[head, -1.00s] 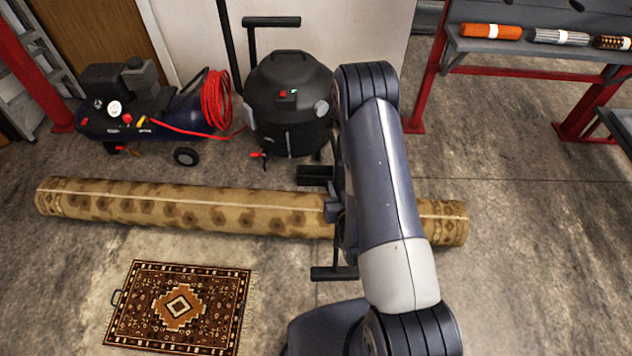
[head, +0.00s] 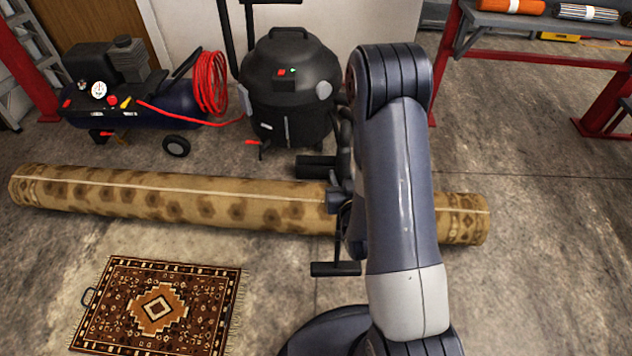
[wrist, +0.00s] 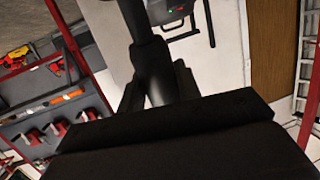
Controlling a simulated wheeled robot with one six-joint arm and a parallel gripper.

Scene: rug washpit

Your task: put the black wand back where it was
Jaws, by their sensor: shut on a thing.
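In the wrist view, my gripper (wrist: 158,88) is shut on the black wand (wrist: 150,58), a dark tube that runs up between the fingers and out at the top. In the head view my arm hides most of the gripper and wand. Dark bars show just left of the arm, but I cannot tell which belong to the wand. The black shop vacuum (head: 288,97) stands upright behind the rolled rug, left of my arm. A black upright pole (head: 228,40) and handle rise at its left side. My gripper is in front of the vacuum and to its right.
A long rolled tan rug (head: 170,195) lies across the floor, partly behind my arm. A blue compressor (head: 130,100) with a red hose (head: 210,85) stands left of the vacuum. A small patterned rug (head: 158,308) lies at front left. A red-framed bench (head: 540,58) is at right; floor before it is clear.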

